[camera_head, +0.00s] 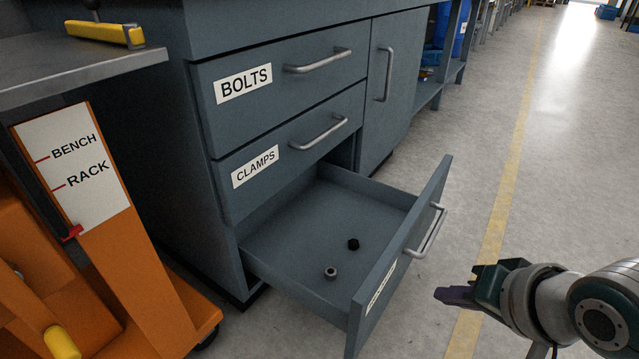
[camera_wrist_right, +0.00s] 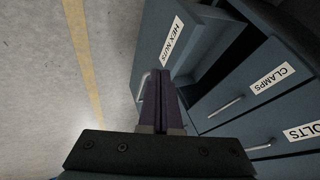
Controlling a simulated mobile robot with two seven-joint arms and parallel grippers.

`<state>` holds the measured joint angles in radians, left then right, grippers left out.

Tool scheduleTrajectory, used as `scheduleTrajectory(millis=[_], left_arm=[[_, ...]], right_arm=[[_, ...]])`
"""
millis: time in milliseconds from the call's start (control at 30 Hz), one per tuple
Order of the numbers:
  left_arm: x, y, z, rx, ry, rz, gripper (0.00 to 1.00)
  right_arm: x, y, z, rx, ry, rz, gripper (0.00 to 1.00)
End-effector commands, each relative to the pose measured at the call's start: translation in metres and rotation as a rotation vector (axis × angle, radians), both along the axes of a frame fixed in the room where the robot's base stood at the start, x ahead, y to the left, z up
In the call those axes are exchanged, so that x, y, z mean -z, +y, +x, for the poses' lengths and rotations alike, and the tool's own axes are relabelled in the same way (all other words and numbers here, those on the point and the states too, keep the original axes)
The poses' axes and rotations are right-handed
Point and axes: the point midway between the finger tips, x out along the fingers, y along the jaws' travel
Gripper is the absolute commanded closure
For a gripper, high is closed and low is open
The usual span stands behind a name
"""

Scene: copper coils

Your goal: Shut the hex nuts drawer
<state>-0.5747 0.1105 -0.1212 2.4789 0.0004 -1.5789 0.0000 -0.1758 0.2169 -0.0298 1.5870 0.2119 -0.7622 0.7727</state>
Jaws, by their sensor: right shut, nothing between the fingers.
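The hex nuts drawer (camera_head: 408,262) is the bottom drawer of the grey-blue cabinet and is pulled far out. Its label (camera_wrist_right: 173,42) reads HEX NUTS in the right wrist view. Two small nuts, one dark (camera_head: 353,244) and one grey (camera_head: 330,273), lie on its floor. Its bar handle (camera_head: 432,230) is on the outer front face. My right gripper (camera_head: 447,295) is shut and empty, in front of the drawer and to the right of its front face, apart from it in the head view. In the right wrist view its fingers (camera_wrist_right: 160,98) partly hide the drawer handle. My left gripper is out of view.
The BOLTS drawer (camera_head: 330,88) and CLAMPS drawer (camera_head: 297,160) above are shut, as is the cabinet door (camera_head: 405,75). An orange lift (camera_head: 140,265) marked BENCH and RACK stands at left. The floor (camera_head: 540,170) to the right is clear, with a yellow line.

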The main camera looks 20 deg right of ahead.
Motion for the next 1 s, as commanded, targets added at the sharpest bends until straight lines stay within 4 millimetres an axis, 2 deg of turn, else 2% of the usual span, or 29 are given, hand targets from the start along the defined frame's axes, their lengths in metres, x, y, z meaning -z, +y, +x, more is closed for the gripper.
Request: scheduleTrajectory(millis=[233, 500, 667, 800, 1000], left_arm=[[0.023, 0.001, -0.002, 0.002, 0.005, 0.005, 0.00], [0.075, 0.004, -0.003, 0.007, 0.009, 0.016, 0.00], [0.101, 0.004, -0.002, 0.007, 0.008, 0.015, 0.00], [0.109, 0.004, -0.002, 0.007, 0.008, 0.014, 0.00], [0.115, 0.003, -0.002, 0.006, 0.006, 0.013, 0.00]], right_arm=[[0.023, -0.001, 0.012, 0.013, -0.005, 0.008, 1.00], [0.071, -0.001, 0.047, 0.012, -0.006, 0.006, 1.00], [0.094, 0.000, 0.065, 0.012, -0.005, 0.006, 1.00], [0.087, 0.017, 0.081, 0.009, -0.008, 0.008, 1.00], [0.084, 0.026, 0.092, 0.010, -0.003, 0.007, 1.00]])
